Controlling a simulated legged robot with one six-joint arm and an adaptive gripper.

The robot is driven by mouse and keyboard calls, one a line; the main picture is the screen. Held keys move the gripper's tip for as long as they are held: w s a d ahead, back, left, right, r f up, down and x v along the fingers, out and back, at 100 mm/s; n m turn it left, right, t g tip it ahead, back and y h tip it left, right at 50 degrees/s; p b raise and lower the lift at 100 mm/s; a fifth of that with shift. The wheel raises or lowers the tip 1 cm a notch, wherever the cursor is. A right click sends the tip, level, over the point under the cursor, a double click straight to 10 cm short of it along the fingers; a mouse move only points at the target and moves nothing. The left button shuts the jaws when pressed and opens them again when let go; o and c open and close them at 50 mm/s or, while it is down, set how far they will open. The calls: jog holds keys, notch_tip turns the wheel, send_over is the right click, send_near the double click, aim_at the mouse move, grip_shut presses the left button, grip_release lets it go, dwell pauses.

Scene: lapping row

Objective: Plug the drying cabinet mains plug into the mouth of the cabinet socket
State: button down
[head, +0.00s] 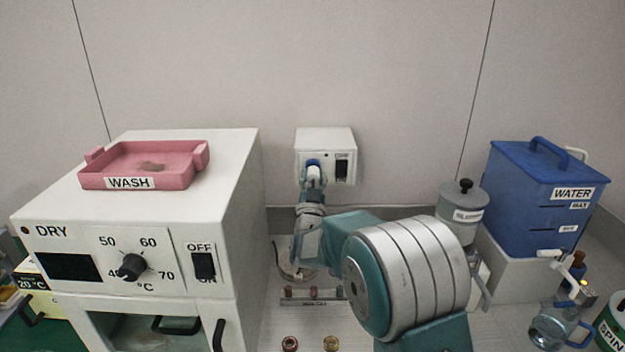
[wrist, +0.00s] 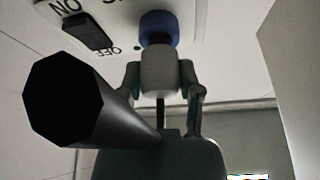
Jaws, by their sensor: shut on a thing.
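The cabinet socket (head: 345,146) is a white box on the back wall with a black OFF/ON switch; it also shows upside down in the wrist view (wrist: 130,45). A blue round piece (wrist: 158,27), apparently the socket's mouth, is against its face. My gripper (head: 313,180) is shut on the white plug (wrist: 160,72), one finger on each side of it. The plug's end is in line with the blue piece and looks to meet it. I cannot tell how deep the plug sits. The plug's cord is mostly hidden behind my gripper and arm.
The white DRY cabinet (head: 230,190) stands at left with a pink WASH tray (head: 195,170) on top. At right are a grey lidded jar (head: 463,210) and a blue WATER tank (head: 535,210). A small labelled rack (head: 313,302) lies on the bench below my arm.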

jog(key=shift+w, duration=0.75)
jog(key=shift+c, duration=1)
grip_release()
jog(key=v, duration=1.2)
